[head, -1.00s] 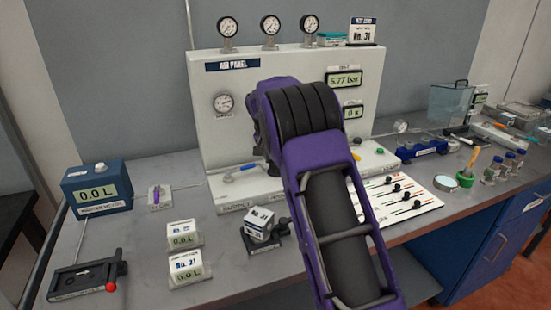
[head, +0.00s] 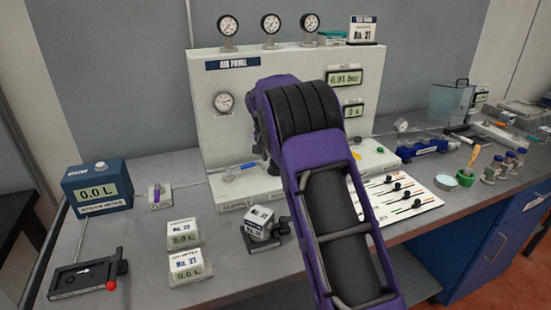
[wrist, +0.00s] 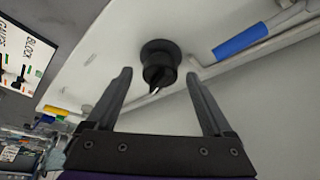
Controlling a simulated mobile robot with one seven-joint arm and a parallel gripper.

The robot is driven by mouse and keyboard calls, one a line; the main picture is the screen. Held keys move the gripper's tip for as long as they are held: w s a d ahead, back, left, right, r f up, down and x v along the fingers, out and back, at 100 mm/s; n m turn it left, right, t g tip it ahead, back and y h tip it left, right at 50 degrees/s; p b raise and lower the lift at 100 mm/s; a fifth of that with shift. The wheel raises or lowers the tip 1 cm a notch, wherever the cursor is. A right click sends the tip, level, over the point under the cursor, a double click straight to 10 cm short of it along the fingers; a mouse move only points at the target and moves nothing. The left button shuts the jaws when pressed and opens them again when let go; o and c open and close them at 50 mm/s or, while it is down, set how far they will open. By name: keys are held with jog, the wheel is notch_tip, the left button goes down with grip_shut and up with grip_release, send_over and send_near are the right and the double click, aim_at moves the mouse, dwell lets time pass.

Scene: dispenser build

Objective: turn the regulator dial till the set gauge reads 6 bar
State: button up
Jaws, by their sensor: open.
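The set display (head: 344,77) on the upright air panel (head: 300,62) reads about 6.01 bar in the head view. The black regulator dial (wrist: 160,65) with a pale pointer mark shows in the wrist view. My gripper (wrist: 158,73) is open, with one finger on each side of the dial and a visible gap to it on both sides. In the head view my purple arm covers the middle of the panel and hides the gripper and most of the dial area.
A blue-handled valve (wrist: 240,38) lies close beside the dial; it also shows in the head view (head: 240,170). A round gauge (head: 224,102) sits on the panel's left. A smaller display (head: 353,110) sits below the set display. A small labelled block (head: 260,222) stands in front.

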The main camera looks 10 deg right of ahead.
jog(key=v, duration=1.7)
jog(key=shift+p, duration=0.4)
jog(key=shift+s+a, duration=0.1)
jog(key=shift+s, duration=0.05)
